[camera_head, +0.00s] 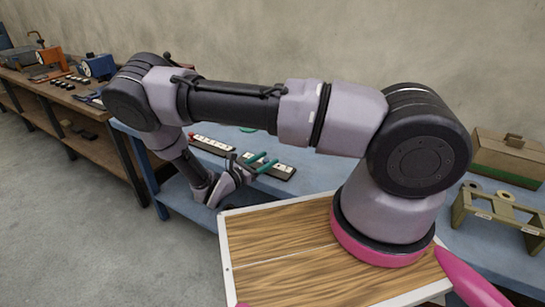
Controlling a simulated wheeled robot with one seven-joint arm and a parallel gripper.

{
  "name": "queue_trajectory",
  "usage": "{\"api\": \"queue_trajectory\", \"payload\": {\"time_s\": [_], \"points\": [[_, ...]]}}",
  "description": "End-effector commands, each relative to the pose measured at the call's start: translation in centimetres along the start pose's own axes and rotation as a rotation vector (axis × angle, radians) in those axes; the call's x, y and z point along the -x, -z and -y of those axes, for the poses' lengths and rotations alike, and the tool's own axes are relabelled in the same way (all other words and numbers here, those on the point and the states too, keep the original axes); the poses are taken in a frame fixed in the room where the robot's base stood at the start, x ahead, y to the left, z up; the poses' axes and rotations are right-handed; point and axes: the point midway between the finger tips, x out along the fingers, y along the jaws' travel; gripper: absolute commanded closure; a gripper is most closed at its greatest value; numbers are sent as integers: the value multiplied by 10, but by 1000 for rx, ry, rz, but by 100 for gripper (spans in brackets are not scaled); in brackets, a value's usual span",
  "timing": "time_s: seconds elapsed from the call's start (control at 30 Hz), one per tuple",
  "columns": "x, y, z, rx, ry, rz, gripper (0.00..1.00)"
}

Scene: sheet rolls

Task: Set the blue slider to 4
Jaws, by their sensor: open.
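My gripper (271,161) is past the far end of my arm, low over the blue bench. Its two teal fingers point right and stand apart, with nothing clearly held between them. A dark strip with white numbered plates (283,171) lies just under and beyond the fingertips. I cannot make out a blue slider; the fingers and gripper body cover part of this strip. A second strip (213,145) with a red knob (193,136) at its left end lies behind and to the left. I cannot tell whether the fingers touch anything.
My arm crosses the middle of the view and hides part of the blue bench (320,177). A tan box (508,155) and a stand holding rolls (503,212) are at the right. A wooden bench (60,92) with tools and a blue device (98,66) stands at the left.

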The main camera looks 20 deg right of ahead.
Motion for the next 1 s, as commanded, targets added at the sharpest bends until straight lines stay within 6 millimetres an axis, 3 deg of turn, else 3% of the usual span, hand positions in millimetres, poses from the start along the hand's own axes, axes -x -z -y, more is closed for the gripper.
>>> {"api": "queue_trajectory", "payload": {"time_s": [0.23,0.57,0.67,0.73,0.77,1.0], "points": [[-29,0,1,1,2,-1,38],[-33,0,0,0,1,-1,38],[-33,0,0,-1,1,-1,69],[-33,0,0,-1,1,-1,96],[-33,0,0,-1,1,-1,100],[-33,0,0,-1,1,-1,100]]}}
